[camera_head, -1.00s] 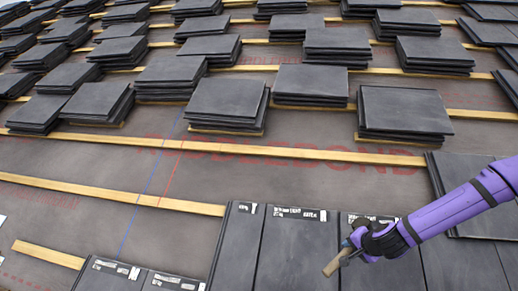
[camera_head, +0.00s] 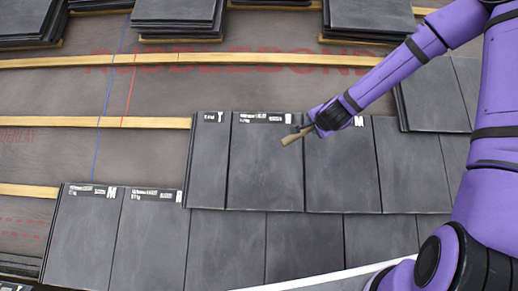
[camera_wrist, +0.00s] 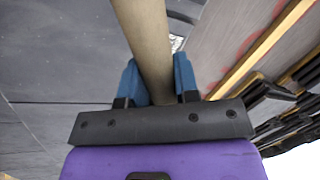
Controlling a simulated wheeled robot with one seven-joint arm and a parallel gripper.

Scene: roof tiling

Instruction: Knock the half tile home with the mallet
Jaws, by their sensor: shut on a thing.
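The half tile (camera_head: 207,160) is the narrow dark tile at the left end of the upper laid row, beside a full-width tile (camera_head: 266,165). The mallet (camera_head: 291,139) shows as a short tan wooden length in the head view; its head cannot be made out. My gripper (camera_head: 312,128) is shut on the mallet's handle, over the top edges of the full tiles, to the right of the half tile. In the wrist view, the tan handle (camera_wrist: 146,35) runs up between the blue fingertips of my gripper (camera_wrist: 157,85).
Bare battens (camera_head: 95,121) and grey underlay (camera_head: 60,93) lie left of the half tile. A lower tile row (camera_head: 150,240) extends further left. Stacks of tiles (camera_head: 178,15) stand higher up the roof. Raised tiles (camera_head: 425,95) lie at the right.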

